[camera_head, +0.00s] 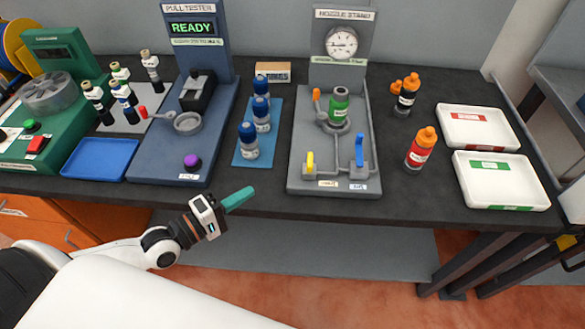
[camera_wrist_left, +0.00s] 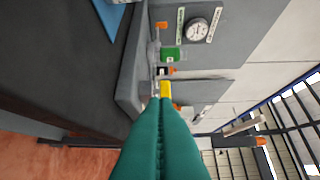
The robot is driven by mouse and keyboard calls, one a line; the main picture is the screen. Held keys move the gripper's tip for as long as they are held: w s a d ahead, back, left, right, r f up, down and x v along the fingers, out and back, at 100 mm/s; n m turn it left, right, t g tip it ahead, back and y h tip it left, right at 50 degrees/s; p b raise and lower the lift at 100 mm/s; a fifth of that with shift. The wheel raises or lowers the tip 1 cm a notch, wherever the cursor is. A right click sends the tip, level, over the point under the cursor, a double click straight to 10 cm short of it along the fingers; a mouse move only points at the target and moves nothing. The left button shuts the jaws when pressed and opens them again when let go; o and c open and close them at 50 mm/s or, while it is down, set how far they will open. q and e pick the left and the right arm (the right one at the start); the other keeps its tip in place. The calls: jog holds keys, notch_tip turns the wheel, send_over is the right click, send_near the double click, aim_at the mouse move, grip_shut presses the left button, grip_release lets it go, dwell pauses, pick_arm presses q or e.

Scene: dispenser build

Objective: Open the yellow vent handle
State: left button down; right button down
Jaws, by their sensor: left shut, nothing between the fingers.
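The yellow vent handle (camera_head: 310,162) stands upright at the front left of the grey nozzle stand (camera_head: 333,188). It also shows in the left wrist view (camera_wrist_left: 165,89), just beyond my fingertips in the picture. My left gripper (camera_head: 238,199), with green fingers, is shut and empty. In the head view it is in front of the table edge, left of the stand and apart from the handle. In the left wrist view its closed fingers (camera_wrist_left: 160,105) point toward the handle. My right gripper is in neither view.
A blue handle (camera_head: 359,150) stands right of the yellow one. A green bottle (camera_head: 339,105) sits on the stand below a gauge (camera_head: 341,43). Blue-capped bottles (camera_head: 249,140) stand on a blue mat (camera_head: 270,147) to the left. An orange-capped bottle (camera_head: 421,149) stands to the right.

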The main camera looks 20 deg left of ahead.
aim_at(310, 162)
pick_arm(q)
jog(key=shift+w+a+r+n+t, duration=0.1)
jog(key=shift+a+r+n+t, duration=0.2)
jog(key=shift+r+n, duration=0.1)
jog(key=shift+w+d, duration=0.2)
jog(key=shift+w, duration=0.35)
jog(key=p+x, duration=0.1)
jog(key=x, duration=0.8)
jog(key=shift+d+r+p, duration=0.1)
jog(key=shift+p, duration=0.2)
jog(key=shift+w+d+p, duration=0.15)
jog(key=shift+d+p, duration=0.2)
jog(key=shift+d, duration=0.25)
jog(key=shift+w+d+p, duration=0.15)
jog(key=shift+d+p, duration=0.15)
jog(key=shift+d, duration=0.3)
jog(key=shift+w+d, duration=0.15)
jog(key=shift+d, duration=0.5)
jog(key=shift+d+n+t+y+p, duration=0.15)
jog(key=shift+n+t+y+p, duration=0.2)
jog(key=shift+y+p, duration=0.35)
